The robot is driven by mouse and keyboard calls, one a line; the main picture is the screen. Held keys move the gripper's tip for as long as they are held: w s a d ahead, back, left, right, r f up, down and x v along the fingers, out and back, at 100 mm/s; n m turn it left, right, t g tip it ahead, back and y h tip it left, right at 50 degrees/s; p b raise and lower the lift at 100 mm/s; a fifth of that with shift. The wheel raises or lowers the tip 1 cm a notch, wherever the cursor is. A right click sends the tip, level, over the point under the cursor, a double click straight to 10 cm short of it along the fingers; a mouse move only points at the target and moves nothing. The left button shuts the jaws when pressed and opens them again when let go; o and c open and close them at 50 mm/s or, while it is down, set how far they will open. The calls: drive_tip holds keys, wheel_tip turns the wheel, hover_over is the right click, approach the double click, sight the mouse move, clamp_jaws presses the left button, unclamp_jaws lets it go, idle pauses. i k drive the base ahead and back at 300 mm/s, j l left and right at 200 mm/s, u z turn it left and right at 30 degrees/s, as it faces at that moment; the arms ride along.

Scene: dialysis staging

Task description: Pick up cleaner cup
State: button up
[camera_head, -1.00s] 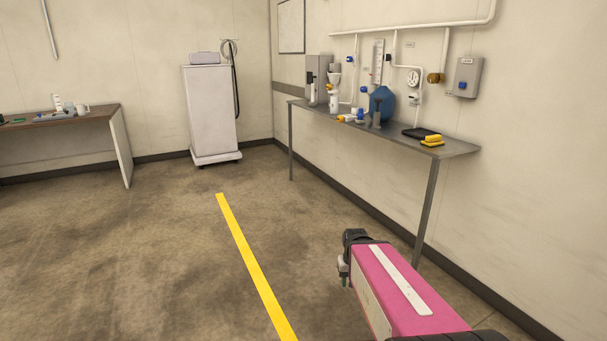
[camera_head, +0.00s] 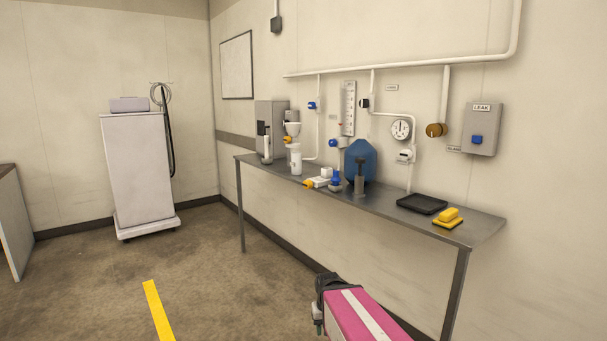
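I cannot tell for sure which item is the cleaner cup. Small candidates stand on the grey wall bench (camera_head: 400,212): a white container (camera_head: 295,160) at its left part, a small white cup-like piece (camera_head: 326,172), and a dark grey cylinder (camera_head: 359,184) in front of a blue jug (camera_head: 361,160). My gripper (camera_head: 318,318) is at the lower middle, at the end of my pink arm. It is in front of the bench and below its top, apart from everything on it. Its fingers are small and partly hidden, so its opening does not show.
Pipes and gauges line the wall above. A white wheeled cabinet (camera_head: 140,170) stands at left. The floor before the bench is clear.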

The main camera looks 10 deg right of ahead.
sight(296, 164)
drive_tip(key=i, duration=0.25)
drive_tip(key=i+j+z, duration=0.1)
drive_tip(key=j, duration=0.25)
drive_tip(key=i+j+z, duration=0.1)
drive_tip(key=j, duration=0.3)
drive_tip(key=i+j+z, duration=0.1)
drive_tip(key=i+j, duration=0.15)
drive_tip(key=i+j+z, duration=0.1)
drive_tip(key=j, duration=0.4)
